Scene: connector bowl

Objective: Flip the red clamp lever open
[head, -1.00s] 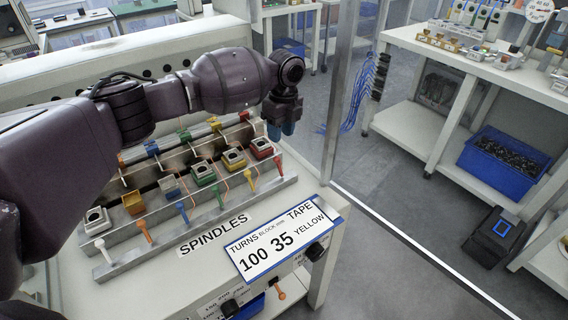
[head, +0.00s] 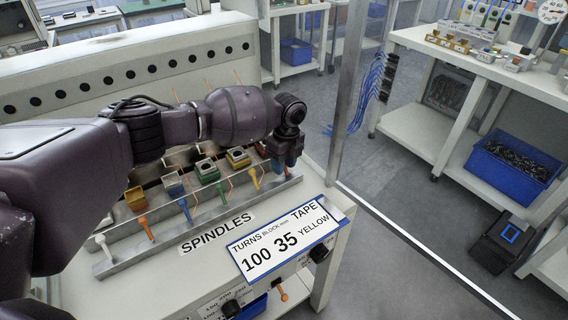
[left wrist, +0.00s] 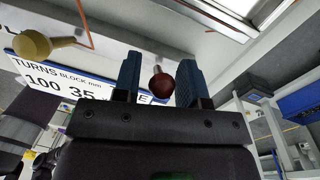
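The red clamp lever (left wrist: 161,84) shows in the left wrist view as a round dark-red knob between my two fingers. My left gripper (left wrist: 160,82) is open, with one blue fingertip on each side of the knob. Gaps show between the knob and both fingers. In the head view my left gripper (head: 283,164) is low at the right end of the spindle row and hides the red lever. My right gripper is in neither view.
The yellow lever (head: 252,178) stands just left of the gripper, and it also shows in the left wrist view (left wrist: 32,44). Green (head: 221,193), blue (head: 185,211), orange (head: 146,227) and white (head: 104,246) levers continue leftward. A sign (head: 290,240) lies in front.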

